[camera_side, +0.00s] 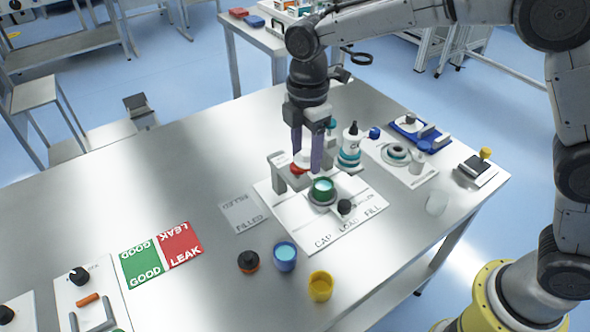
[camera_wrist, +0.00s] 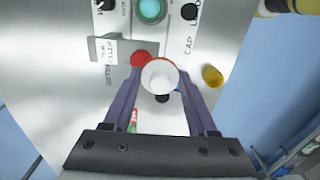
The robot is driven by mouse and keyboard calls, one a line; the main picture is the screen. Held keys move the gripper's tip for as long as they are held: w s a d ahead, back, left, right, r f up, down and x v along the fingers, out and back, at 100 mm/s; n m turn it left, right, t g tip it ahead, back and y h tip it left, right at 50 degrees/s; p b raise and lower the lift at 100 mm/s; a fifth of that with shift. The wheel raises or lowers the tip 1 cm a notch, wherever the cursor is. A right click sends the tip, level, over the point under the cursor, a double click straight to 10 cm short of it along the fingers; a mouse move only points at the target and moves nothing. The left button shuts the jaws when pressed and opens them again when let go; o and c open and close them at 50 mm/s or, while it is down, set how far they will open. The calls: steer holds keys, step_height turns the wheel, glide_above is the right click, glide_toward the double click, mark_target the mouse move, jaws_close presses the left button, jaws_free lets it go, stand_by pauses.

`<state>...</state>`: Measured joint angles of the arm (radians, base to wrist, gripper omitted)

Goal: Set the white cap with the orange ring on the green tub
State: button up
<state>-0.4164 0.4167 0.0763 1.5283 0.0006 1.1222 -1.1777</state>
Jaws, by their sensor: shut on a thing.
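My gripper (camera_side: 308,155) has two purple fingers and is shut on the white cap (camera_side: 304,157). In the wrist view the cap (camera_wrist: 160,78) sits between the fingertips (camera_wrist: 160,73), with a thin orange edge showing along its far side. The green tub (camera_side: 322,191) stands upright and uncapped on the white station plate, with teal contents visible. It also shows at the top of the wrist view (camera_wrist: 151,10). The cap is held above the plate, up and left of the tub in the side view, apart from it.
A grey bracket (camera_side: 278,175) stands left of the tub, and a black knob (camera_side: 344,207) is close in front. A white bottle (camera_side: 350,146) stands behind right. A blue tub (camera_side: 285,257), a yellow tub (camera_side: 320,286) and a dark orange-ringed cap (camera_side: 248,262) are nearer the front.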

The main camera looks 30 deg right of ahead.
steer(key=w+d, duration=0.3)
steer(key=d, duration=0.5)
steer(key=shift+a+f, duration=0.1)
steer(key=shift+f, duration=5.9)
steer(key=shift+s+f, duration=0.1)
steer(key=shift+f, duration=0.35)
steer(key=o, duration=1.4)
steer(key=shift+o, duration=0.5)
steer(key=shift+r, duration=0.15)
steer(key=shift+r, duration=2.9)
